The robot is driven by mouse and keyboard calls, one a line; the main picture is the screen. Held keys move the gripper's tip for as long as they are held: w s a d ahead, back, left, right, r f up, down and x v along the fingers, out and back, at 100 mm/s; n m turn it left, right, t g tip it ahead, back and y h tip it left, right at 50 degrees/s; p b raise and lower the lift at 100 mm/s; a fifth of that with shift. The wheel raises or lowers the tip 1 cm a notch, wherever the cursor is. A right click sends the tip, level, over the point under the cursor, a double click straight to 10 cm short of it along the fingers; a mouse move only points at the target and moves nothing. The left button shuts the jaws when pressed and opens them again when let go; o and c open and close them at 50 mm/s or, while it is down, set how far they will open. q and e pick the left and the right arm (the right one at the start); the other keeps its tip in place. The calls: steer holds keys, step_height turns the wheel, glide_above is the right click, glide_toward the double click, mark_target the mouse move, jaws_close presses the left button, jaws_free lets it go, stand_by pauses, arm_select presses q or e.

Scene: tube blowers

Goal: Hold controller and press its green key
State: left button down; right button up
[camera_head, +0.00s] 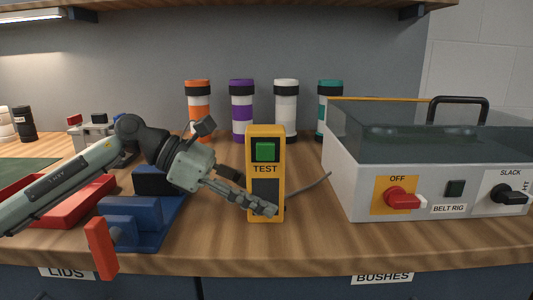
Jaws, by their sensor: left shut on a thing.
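A yellow controller (279,197) stands upright on the wooden bench in the middle of the head view. Its green key (265,151) sits near the top, above the word TEST, with a dark panel below. My left gripper (262,207) reaches in from the left and is shut on the controller's lower part. The fingers cover some of the dark panel. The green key is uncovered. My right gripper is not in view.
A belt rig (350,190) with a red knob (403,198) stands at the right. A blue vise (135,217) and a red tray (75,205) lie at the left. Several striped canisters (241,112) stand behind.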

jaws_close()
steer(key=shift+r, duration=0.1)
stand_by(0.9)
